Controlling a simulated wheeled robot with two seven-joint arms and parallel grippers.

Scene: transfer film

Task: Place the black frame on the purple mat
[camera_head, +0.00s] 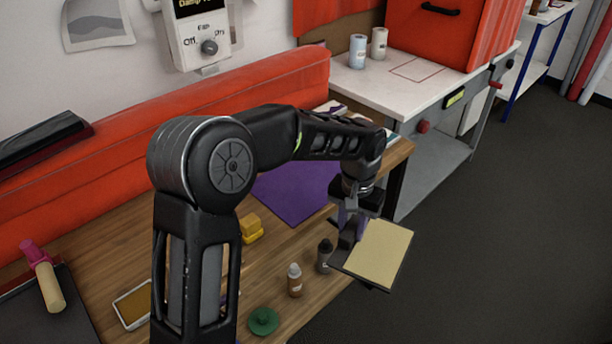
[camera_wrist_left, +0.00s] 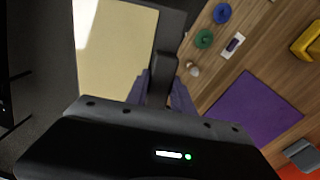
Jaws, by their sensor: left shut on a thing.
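The black frame (camera_head: 385,252) has a pale yellow panel inside a dark border. My left gripper (camera_head: 350,228) is shut on one edge of it and holds it at the table's right front edge, partly out over the floor. In the left wrist view the frame (camera_wrist_left: 115,52) fills the upper left, with its dark edge between the fingers (camera_wrist_left: 165,92). The purple mat (camera_head: 290,192) lies on the wooden table behind and left of the frame, partly covered by my left arm. The mat (camera_wrist_left: 252,110) looks bare in the left wrist view. My right gripper is not in view.
Two small bottles (camera_head: 294,280) (camera_head: 324,256), a green round thing (camera_head: 263,321) and a yellow block (camera_head: 251,228) stand on the table. A small tray-like thing (camera_head: 132,305) lies at left. A red padded bar (camera_head: 180,128) runs along the back.

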